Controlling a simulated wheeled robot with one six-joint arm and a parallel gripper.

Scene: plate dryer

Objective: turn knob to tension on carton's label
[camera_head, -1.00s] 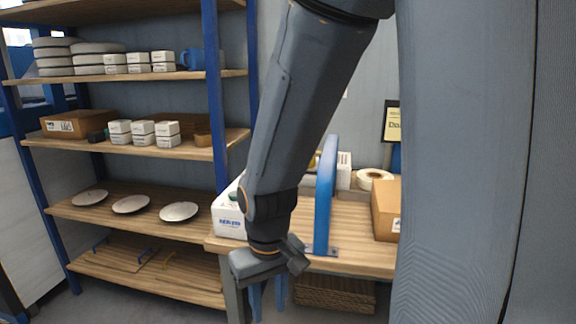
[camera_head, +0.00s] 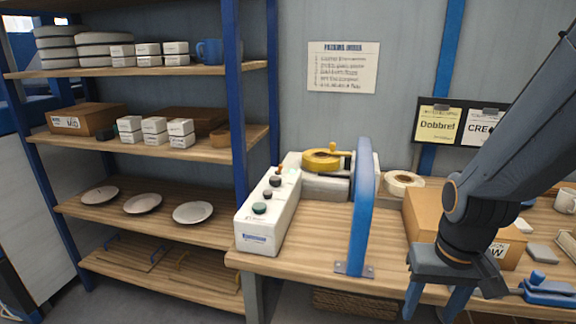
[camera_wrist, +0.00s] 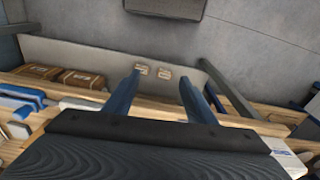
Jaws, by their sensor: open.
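A white machine (camera_head: 262,232) stands at the left end of the wooden bench, with a green knob (camera_head: 259,208) and dark knobs (camera_head: 267,194) in a row on its top. A yellow disc (camera_head: 322,161) sits on the machine's back part. A brown carton (camera_head: 422,212) stands to the right on the bench. Its white label (camera_head: 497,250) is partly hidden by my arm; only an end, seemingly "W", shows. My gripper (camera_head: 434,308) is open and empty, pointing down in front of the carton, well right of the knobs. Its two blue fingers are apart in the wrist view (camera_wrist: 160,82).
A blue upright bar (camera_head: 362,210) rises from the bench between machine and carton. A tape roll (camera_head: 403,182) lies behind. A blue-handled tool (camera_head: 548,288) lies at the right. Shelves (camera_head: 150,145) with plates and boxes stand at the left. Bare bench shows beside the bar.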

